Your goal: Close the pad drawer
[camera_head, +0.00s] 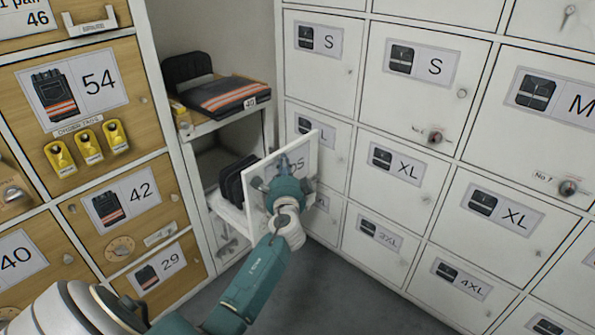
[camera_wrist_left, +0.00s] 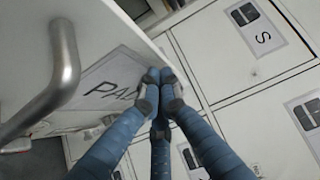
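The pad drawer (camera_head: 256,196) is pulled out of the narrow white column, and dark pads (camera_head: 236,178) stand in it behind its white front. In the left wrist view its front panel (camera_wrist_left: 110,30) carries a label reading "PA…" and a metal bar handle (camera_wrist_left: 65,75). My left gripper (camera_head: 284,168) is in front of the panel. In the left wrist view the fingertips of the left gripper (camera_wrist_left: 159,88) are drawn together over the label's end, beside the handle and not around it. I cannot tell whether they touch the panel. My right gripper is not in view.
Above the drawer, a shelf (camera_head: 225,117) holds folded dark workwear with orange bands. White lockers (camera_head: 395,185) with size labels stand close on the right, wooden ones (camera_head: 100,130) on the left. Grey floor (camera_head: 335,290) is clear below.

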